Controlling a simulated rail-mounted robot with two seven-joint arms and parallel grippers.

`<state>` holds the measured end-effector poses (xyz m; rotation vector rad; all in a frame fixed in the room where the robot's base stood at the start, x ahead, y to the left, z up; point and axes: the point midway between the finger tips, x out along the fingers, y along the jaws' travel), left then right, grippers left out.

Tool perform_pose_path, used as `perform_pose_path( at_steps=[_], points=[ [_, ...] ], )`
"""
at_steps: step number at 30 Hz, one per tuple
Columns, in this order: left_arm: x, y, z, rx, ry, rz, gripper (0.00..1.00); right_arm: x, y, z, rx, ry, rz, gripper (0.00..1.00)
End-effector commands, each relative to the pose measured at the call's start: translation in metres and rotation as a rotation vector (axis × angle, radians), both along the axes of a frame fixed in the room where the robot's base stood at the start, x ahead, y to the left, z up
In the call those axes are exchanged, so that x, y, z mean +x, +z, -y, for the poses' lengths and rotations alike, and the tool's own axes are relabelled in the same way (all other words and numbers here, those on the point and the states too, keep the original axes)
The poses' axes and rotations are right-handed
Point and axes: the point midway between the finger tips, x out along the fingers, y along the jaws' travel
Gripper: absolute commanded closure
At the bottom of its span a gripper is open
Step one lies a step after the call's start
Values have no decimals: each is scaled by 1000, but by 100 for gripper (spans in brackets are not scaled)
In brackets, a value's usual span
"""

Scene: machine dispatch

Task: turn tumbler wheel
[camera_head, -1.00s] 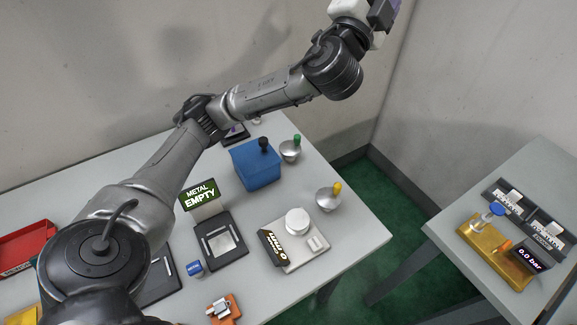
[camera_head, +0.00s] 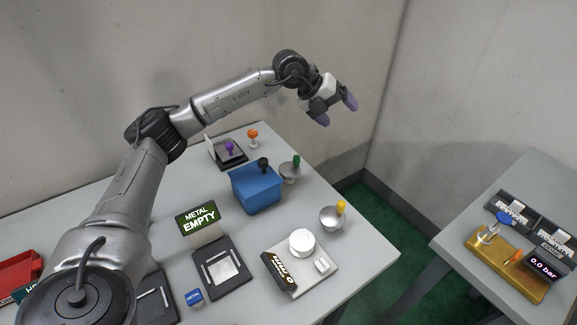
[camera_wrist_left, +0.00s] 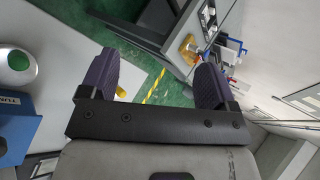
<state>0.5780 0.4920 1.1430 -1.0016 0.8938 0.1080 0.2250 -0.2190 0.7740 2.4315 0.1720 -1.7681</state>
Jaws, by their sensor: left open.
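The tumbler appears to be the blue box (camera_head: 257,190) on the table. A black knob (camera_head: 263,163) stands on its top; I cannot tell whether this is the wheel. Part of the box shows at the left edge of the left wrist view (camera_wrist_left: 18,135), with a partly cut-off label. My left gripper (camera_head: 336,110) is open and empty, raised in the air above and to the right of the box, touching nothing. Its two purple fingers are spread apart in the left wrist view (camera_wrist_left: 155,82). My right gripper is not in view.
Bowls with a green knob (camera_head: 296,160) and a yellow knob (camera_head: 341,206) stand right of the box. An orange knob (camera_head: 252,133) is behind. A "METAL EMPTY" sign (camera_head: 198,218) and a scale (camera_head: 318,272) are in front. A side table (camera_head: 450,232) holds a gauge reading 0.0 bar.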

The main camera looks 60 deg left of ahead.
Motion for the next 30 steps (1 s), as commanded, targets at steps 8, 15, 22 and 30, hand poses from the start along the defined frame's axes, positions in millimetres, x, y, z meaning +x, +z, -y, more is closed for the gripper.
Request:
perform_pose_path(
  at_steps=[8, 15, 22, 30],
  points=[
    [-67, -45, -44, 115, 315, -555, 18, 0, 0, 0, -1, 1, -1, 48],
    [-105, -50, -54, 122, 554, -810, 18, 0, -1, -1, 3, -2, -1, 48],
    [-106, -60, -54, 89, 631, -819, 18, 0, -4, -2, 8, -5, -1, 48],
    [-106, -106, -53, 89, 630, -819, 18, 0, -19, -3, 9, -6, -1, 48]
  ],
)
